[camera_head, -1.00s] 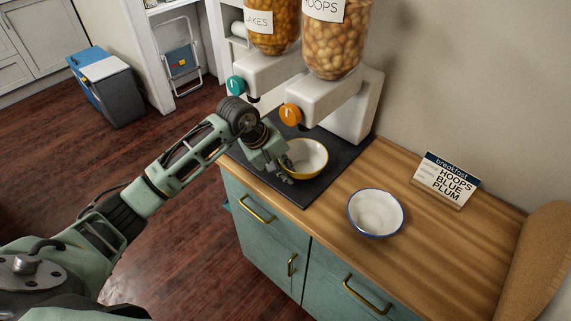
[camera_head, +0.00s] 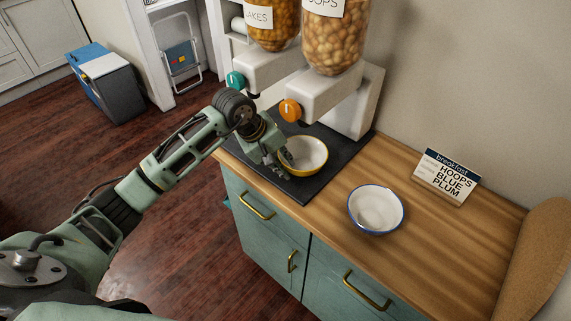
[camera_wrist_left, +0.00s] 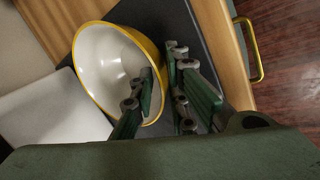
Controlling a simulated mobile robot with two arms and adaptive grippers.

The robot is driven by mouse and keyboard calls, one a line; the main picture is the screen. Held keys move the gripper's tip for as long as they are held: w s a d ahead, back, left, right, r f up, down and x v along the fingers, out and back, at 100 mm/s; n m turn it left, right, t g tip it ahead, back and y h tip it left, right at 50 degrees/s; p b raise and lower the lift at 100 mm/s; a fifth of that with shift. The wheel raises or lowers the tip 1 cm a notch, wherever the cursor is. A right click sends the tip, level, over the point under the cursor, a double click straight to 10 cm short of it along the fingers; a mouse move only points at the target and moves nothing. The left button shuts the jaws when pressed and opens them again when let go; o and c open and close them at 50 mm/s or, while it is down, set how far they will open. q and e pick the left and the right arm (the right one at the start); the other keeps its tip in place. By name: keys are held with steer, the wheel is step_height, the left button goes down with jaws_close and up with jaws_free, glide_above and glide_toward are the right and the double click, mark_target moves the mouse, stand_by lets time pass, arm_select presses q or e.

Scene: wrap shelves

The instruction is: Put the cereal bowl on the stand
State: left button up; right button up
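A yellow bowl (camera_head: 306,153) with a white inside sits on a dark flat slab (camera_head: 318,181) under the cereal dispensers. It looks empty. A white bowl with a blue rim (camera_head: 376,209) stands on the wooden counter to the right; it also looks empty. My left gripper (camera_head: 279,168) is at the near left side of the yellow bowl. In the left wrist view its fingers (camera_wrist_left: 164,75) are apart, one over the inside of the yellow bowl (camera_wrist_left: 103,65) and one outside its rim. I cannot tell whether they touch it. My right gripper is out of view.
Two dispensers with an orange knob (camera_head: 290,110) and a teal knob (camera_head: 235,79) stand behind the slab. A breakfast card (camera_head: 446,178) reads hoops, blue, plum. A brown curved object (camera_head: 538,262) stands at the right. The counter around the blue-rimmed bowl is clear.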

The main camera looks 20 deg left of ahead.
arm_select(q)
steer(key=b+v, duration=0.1)
steer(key=v, duration=0.9)
steer(key=shift+s+r+b, duration=0.15)
steer(key=shift+r+b, duration=0.15)
steer(key=shift+b, duration=0.05)
steer(key=shift+a, duration=0.15)
